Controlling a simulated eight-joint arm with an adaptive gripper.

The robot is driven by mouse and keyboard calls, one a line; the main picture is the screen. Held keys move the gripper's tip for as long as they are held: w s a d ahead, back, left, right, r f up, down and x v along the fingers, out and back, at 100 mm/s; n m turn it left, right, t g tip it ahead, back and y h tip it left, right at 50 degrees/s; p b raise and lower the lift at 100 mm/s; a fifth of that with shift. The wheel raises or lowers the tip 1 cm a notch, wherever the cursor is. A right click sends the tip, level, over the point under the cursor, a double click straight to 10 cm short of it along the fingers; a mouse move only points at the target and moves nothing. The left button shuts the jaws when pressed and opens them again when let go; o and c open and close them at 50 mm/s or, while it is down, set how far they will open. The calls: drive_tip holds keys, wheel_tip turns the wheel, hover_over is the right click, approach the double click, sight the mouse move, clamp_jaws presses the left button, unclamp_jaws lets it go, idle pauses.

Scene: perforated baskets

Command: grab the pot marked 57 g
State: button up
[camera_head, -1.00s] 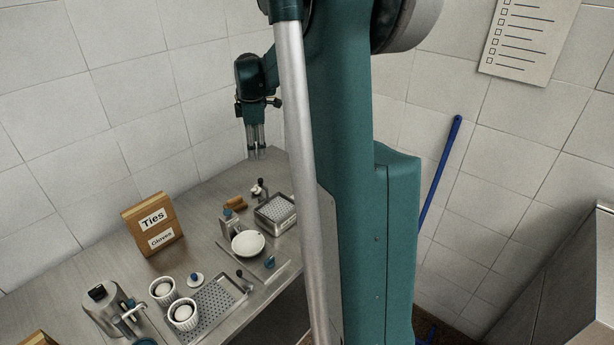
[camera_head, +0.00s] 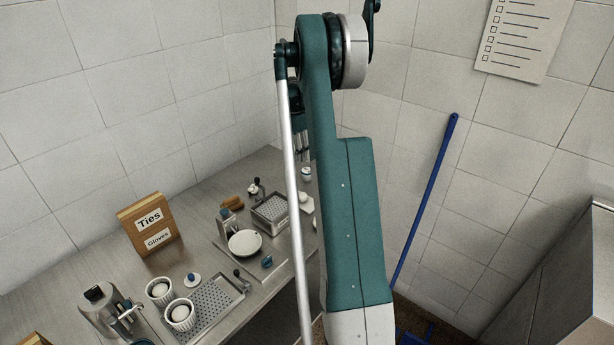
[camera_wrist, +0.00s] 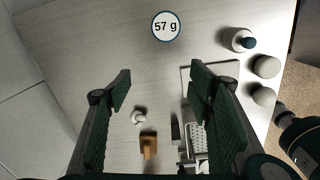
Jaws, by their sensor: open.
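The pot marked 57 g (camera_wrist: 166,26) shows in the wrist view as a round white top with a dark rim and the label facing up. It stands on the steel counter near the top edge of that picture. My gripper (camera_wrist: 163,86) is open and empty, its two green fingers apart. The pot lies beyond the fingertips, roughly in line with the gap between them. In the head view my gripper (camera_head: 303,142) is largely hidden behind my arm. I cannot tell for sure which thing there is the marked pot.
A white container with a blue top (camera_wrist: 240,40) and two pale round items (camera_wrist: 266,66) stand at the counter's right side. A perforated basket (camera_head: 270,212), a wooden piece (camera_wrist: 148,145) and a white dish (camera_head: 245,243) stand nearby. The counter around the marked pot is clear.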

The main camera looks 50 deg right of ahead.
drive_tip(key=n, duration=0.1)
hover_over(307, 170)
wheel_tip(307, 170, down, 6)
drive_tip(key=shift+s+f, duration=0.1)
drive_tip(key=shift+s, duration=0.05)
drive_tip(key=shift+f, duration=1.3)
drive_tip(key=shift+a+f, duration=0.1)
drive_tip(key=shift+f, duration=2.5)
drive_tip(key=c, duration=1)
